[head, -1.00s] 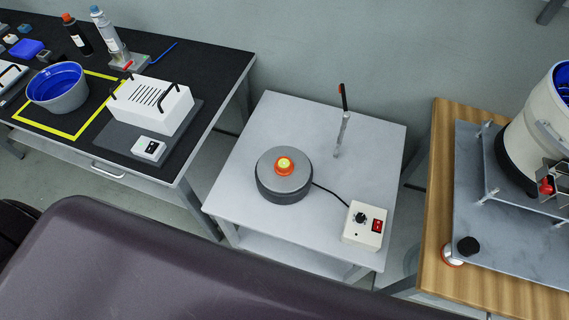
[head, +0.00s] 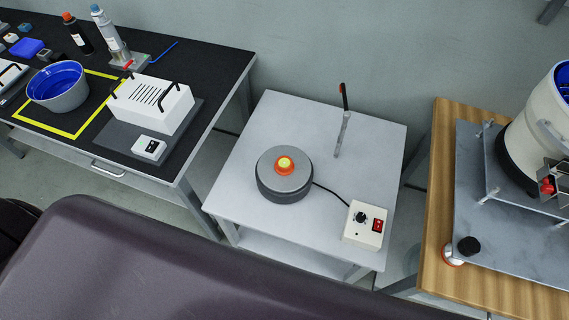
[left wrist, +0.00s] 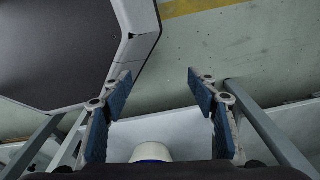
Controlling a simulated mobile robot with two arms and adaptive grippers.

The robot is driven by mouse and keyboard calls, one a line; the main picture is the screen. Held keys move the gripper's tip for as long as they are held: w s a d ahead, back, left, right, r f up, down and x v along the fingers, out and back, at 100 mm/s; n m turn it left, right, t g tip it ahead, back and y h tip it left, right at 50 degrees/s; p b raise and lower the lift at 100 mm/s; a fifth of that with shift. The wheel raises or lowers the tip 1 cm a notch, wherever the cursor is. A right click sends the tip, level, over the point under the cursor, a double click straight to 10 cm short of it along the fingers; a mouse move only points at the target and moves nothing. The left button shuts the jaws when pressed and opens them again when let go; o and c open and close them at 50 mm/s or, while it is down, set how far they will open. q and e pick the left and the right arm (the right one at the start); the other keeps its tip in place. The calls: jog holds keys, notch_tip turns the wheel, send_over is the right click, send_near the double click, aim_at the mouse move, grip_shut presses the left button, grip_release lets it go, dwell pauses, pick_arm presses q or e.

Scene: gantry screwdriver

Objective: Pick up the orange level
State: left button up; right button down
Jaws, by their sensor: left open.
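The orange level (head: 285,164) is a small round piece with an orange ring and a yellow-green centre. It sits on top of a grey round device (head: 284,190) on the grey middle table (head: 250,140). My left gripper (left wrist: 159,76) shows only in the left wrist view. It is open, with its two blue-padded fingers wide apart and nothing between the tips. The level cannot be made out in that view. No gripper shows in the head view.
A cable joins the round device to a control box (head: 364,225). A thin upright tool (head: 342,135) stands behind. A black bench (head: 215,75) is on the left, a wooden table (head: 437,200) on the right. In the left wrist view, a white round object (left wrist: 152,152) shows low down.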

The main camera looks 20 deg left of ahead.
pick_arm(q)
jog(key=w+d+r+t, duration=0.1)
jog(key=w+d+r, duration=0.1)
jog(key=w+r, duration=1.1)
jog(key=w+d+r+t+h+b, duration=0.1)
jog(key=w+r, duration=0.2)
jog(key=r, duration=0.7)
jog(key=w+d+r+t+b, duration=0.15)
jog(key=w+r, duration=0.25)
jog(key=r, duration=0.6)
jog(key=t+h, duration=0.1)
jog(key=t, duration=0.7)
send_near(283, 163)
jog(key=shift+w+d+f+p, duration=0.4)
jog(key=shift+w+d+f, duration=0.35)
jog(key=shift+w, duration=0.1)
jog(key=shift+w+a+r+n+t, duration=0.1)
jog(key=shift+w+a+n+t, duration=0.15)
jog(key=shift+w+a+n, duration=0.15)
jog(key=shift+w, duration=0.4)
jog(key=x, duration=0.7)
jog(key=shift+s+f, duration=0.15)
jog(key=shift+f, duration=0.15)
